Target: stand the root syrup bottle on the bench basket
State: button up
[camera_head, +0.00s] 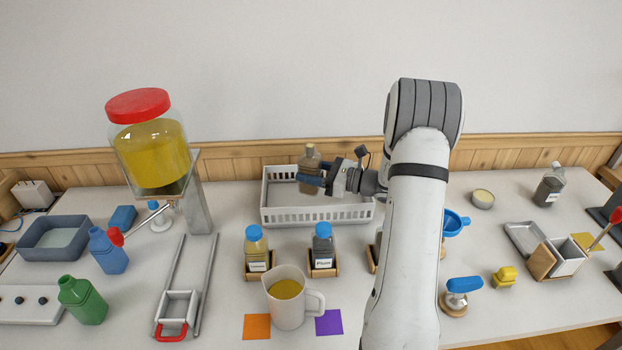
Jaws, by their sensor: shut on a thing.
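The bench basket (318,217) is a white slatted tray at the back middle of the bench. A clear brownish bottle (310,157), which I take for the root syrup bottle, stands about upright over or in the basket.
In front stand two blue-capped bottles (257,247) (323,246) in wooden holders and a jug (287,298) of yellow liquid. A large red-lidded jar (150,150) stands left of the basket. A blue funnel (455,222) is right of my arm. The basket's left floor looks clear.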

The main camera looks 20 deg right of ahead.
jog(key=shift+f, duration=1.15)
jog(key=shift+f+b, duration=0.3)
jog(key=shift+f, duration=0.15)
jog(key=o, duration=1.2)
jog(key=shift+r+p, duration=0.35)
jog(key=shift+r, duration=0.05)
jog(key=b+v, duration=0.1)
jog(key=v, duration=0.6)
jog(key=shift+s+d, duration=0.15)
jog(key=shift+d, duration=0.05)
jog(key=shift+r, duration=0.1)
